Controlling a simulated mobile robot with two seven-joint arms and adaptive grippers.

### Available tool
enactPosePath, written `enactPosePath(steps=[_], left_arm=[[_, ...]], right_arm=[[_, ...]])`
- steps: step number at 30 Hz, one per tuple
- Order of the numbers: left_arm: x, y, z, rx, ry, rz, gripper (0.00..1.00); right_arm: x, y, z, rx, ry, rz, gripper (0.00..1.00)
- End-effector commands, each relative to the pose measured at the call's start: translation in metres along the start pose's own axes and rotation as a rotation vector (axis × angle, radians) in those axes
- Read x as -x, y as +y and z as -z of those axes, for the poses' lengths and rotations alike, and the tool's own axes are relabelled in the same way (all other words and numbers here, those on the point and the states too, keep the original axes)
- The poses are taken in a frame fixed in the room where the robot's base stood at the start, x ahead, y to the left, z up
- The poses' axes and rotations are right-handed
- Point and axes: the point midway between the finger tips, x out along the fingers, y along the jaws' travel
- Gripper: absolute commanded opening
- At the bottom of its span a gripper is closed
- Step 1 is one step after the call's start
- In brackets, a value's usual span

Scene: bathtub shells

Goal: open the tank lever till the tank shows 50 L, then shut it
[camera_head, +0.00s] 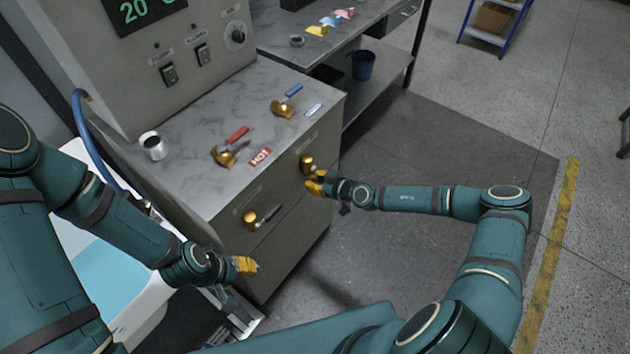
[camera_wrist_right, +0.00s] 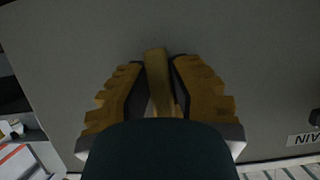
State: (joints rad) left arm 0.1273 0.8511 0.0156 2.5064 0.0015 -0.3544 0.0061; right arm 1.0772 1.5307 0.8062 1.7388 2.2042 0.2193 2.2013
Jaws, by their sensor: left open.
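In the head view, a brass lever (camera_head: 307,163) sticks out of the cabinet front near its far right corner; its label is too small to read, so I cannot confirm it is the tank lever. My right gripper (camera_head: 318,182) is at this lever. In the right wrist view, its yellow fingers (camera_wrist_right: 160,85) close in on both sides of the brass handle (camera_wrist_right: 156,68). A second front lever (camera_head: 262,217) sits nearer, with a dark handle. The display (camera_head: 143,12) shows 20 in green; its unit is cut off. My left gripper (camera_head: 246,265) is open and empty beside the cabinet's near corner.
A white tub (camera_head: 150,300) with blue water is at left. Floor right of the cabinet is clear.

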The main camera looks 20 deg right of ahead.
Motion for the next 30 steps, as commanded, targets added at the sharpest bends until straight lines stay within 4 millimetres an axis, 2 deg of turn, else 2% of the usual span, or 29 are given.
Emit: enactPosePath(steps=[1,2,3,14,17,30], left_arm=[[0.0,0.0,0.0,0.0,0.0,0.0,0.47],[0.0,0.0,0.0,0.0,0.0,0.0,0.47],[0.0,0.0,0.0,0.0,0.0,0.0,0.47],[0.0,0.0,0.0,0.0,0.001,0.0,0.47],[0.0,0.0,0.0,0.0,0.001,0.0,0.47],[0.0,0.0,0.0,0.0,0.0,0.0,0.47]], right_arm=[[-0.001,-0.002,0.001,-0.001,0.001,0.005,0.38],[-0.001,-0.002,0.001,-0.001,0.001,0.005,0.48],[-0.001,-0.002,0.0,0.0,0.001,0.004,0.5],[0.004,0.0,0.0,0.001,0.0,0.001,0.5],[0.016,0.0,0.0,0.001,0.0,0.0,0.5],[0.099,0.0,0.0,0.0,0.0,0.0,0.5]])
